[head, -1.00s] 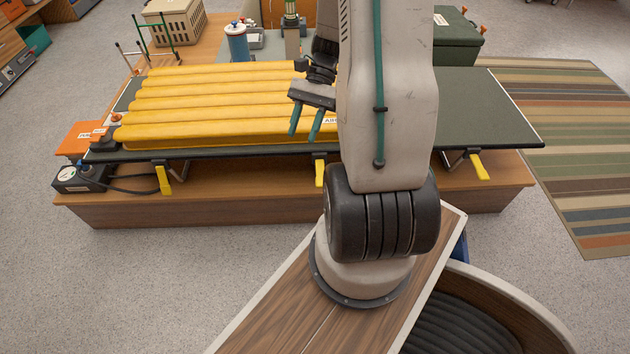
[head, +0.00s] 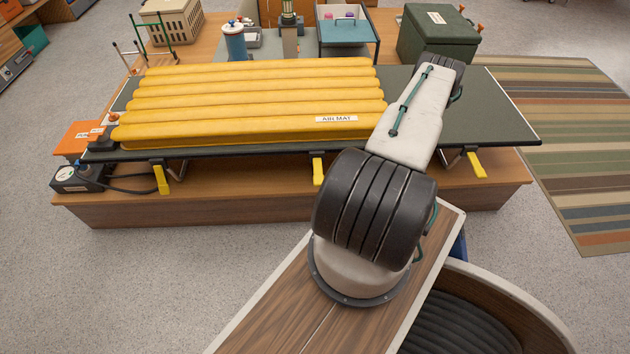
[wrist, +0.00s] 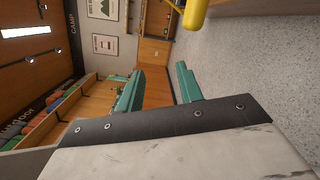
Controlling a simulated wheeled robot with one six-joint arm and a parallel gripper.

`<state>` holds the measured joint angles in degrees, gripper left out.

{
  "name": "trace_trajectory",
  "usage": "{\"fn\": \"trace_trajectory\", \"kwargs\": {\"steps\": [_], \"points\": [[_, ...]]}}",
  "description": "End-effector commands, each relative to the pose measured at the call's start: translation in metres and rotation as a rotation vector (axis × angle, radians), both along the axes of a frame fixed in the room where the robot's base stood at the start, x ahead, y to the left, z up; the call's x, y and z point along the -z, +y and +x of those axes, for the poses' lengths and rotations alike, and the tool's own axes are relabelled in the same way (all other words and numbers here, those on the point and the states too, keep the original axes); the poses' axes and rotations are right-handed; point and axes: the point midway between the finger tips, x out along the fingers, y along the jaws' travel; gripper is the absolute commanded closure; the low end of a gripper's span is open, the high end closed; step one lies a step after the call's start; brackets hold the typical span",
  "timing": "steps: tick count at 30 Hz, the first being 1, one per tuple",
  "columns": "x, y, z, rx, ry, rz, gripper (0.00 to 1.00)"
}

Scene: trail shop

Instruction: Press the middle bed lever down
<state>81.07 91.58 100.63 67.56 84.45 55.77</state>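Three yellow levers show along the front edge of the dark green camp bed (head: 500,110): the left lever (head: 162,179), the middle lever (head: 318,171) and the right lever (head: 477,165). My arm lies just right of the middle lever, which is in clear view. My gripper (wrist: 158,75) shows in the wrist view with its two green fingers apart and nothing between them. My arm hides it in the head view. A yellow rounded piece (wrist: 195,14) is at the top of the wrist view, beyond the right finger; I cannot tell which lever it is.
A yellow air mat (head: 250,100) lies on the bed. The bed stands on a wooden platform (head: 240,205). A pump with a gauge (head: 75,178) is at its left end. A green box (head: 437,35) stands behind. The grey floor in front is open.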

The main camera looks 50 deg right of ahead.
Motion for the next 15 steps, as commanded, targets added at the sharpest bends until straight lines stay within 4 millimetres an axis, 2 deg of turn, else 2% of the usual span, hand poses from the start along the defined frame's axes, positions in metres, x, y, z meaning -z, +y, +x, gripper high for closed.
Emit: {"fn": "trace_trajectory", "kwargs": {"steps": [1, 3, 5, 7, 15], "points": [[0.016, -0.002, 0.000, 0.059, 0.027, 0.062, 0.64], [0.031, -0.015, 0.007, 0.139, 0.069, 0.154, 0.64], [0.030, -0.036, 0.013, 0.190, 0.088, 0.199, 0.64], [0.030, -0.048, 0.017, 0.226, 0.106, 0.251, 0.64], [0.027, -0.050, 0.024, 0.244, 0.143, 0.360, 0.64]]}}
